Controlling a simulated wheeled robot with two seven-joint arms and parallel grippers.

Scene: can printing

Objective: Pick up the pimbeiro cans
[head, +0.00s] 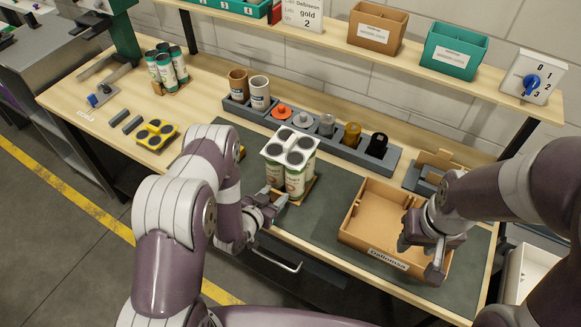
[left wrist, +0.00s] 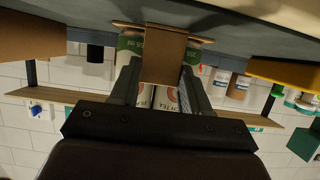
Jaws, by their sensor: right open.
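A cluster of several white and green cans (head: 291,165) with dark tops and a white divider stands upright on a thin brown base on the dark mat. My left gripper (head: 268,202) is low at the near side of this cluster. In the left wrist view its fingers (left wrist: 164,80) are apart, with a brown tab (left wrist: 165,52) between or just beyond their tips and the cans behind. I cannot tell whether they grip the tab. My right gripper (head: 425,240) is open at the right side of the cardboard box.
An open cardboard box (head: 390,260) stands right of the cans. Behind is a grey rack (head: 392,160) with coloured pieces. More green and white cans (head: 164,68) stand at back left, and a yellow holder (head: 143,144) lies at left. A bare mat strip separates cans and box.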

